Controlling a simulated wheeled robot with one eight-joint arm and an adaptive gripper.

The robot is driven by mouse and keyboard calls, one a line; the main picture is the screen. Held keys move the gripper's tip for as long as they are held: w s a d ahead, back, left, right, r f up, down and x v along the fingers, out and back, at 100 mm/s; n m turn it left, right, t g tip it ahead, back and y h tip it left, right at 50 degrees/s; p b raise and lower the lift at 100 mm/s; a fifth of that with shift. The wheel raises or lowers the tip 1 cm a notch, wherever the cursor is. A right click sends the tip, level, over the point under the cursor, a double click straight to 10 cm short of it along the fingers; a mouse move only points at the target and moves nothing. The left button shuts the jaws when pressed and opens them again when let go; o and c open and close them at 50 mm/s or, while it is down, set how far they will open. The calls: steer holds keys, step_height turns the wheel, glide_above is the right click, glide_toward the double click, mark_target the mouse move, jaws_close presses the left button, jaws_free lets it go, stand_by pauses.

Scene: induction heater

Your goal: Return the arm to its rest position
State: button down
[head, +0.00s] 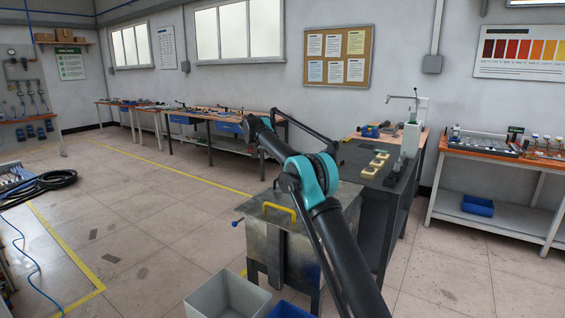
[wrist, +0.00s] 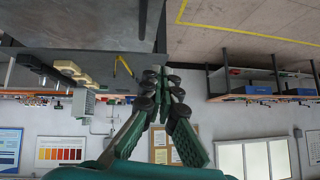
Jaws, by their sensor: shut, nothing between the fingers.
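My gripper (wrist: 162,82) shows in the wrist view, which is upside down. Its green fingers with dark pads are close together and hold nothing. It hangs in open air, apart from the benches. In the head view my black and teal arm (head: 308,178) rises from the bottom right, over the metal tank, and bends at the teal joint. I cannot make out the gripper itself in the head view.
The metal tank (head: 268,226) with a yellow handle (head: 280,209) stands under my arm. A dark bench (head: 345,179) with pale yellow blocks (head: 375,163) adjoins it. A grey bin (head: 226,297) sits in front.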

steer(key=s+d+f+n+g+y, duration=0.1)
steer(key=s+d+f+n, duration=0.1)
steer(key=s+d, duration=1.05)
steer(key=s+d+f+n+g, duration=0.1)
steer(key=s+d+f+g, duration=0.15)
steer(key=s+d, duration=0.95)
steer(key=s+d+f+n, duration=0.1)
steer(key=s+f, duration=0.5)
steer(key=s, duration=0.7)
steer(key=s+d+f+n+y, duration=0.1)
steer(key=s+d+f, duration=0.2)
steer(key=s, duration=1.1)
steer(key=s+d+f+n+y, duration=0.1)
steer(key=s+d+f, duration=0.2)
steer(key=s+f, duration=0.6)
steer(key=s+g, duration=0.1)
steer(key=s, duration=0.4)
steer(key=shift+n, duration=0.4)
steer(key=shift+d, duration=0.1)
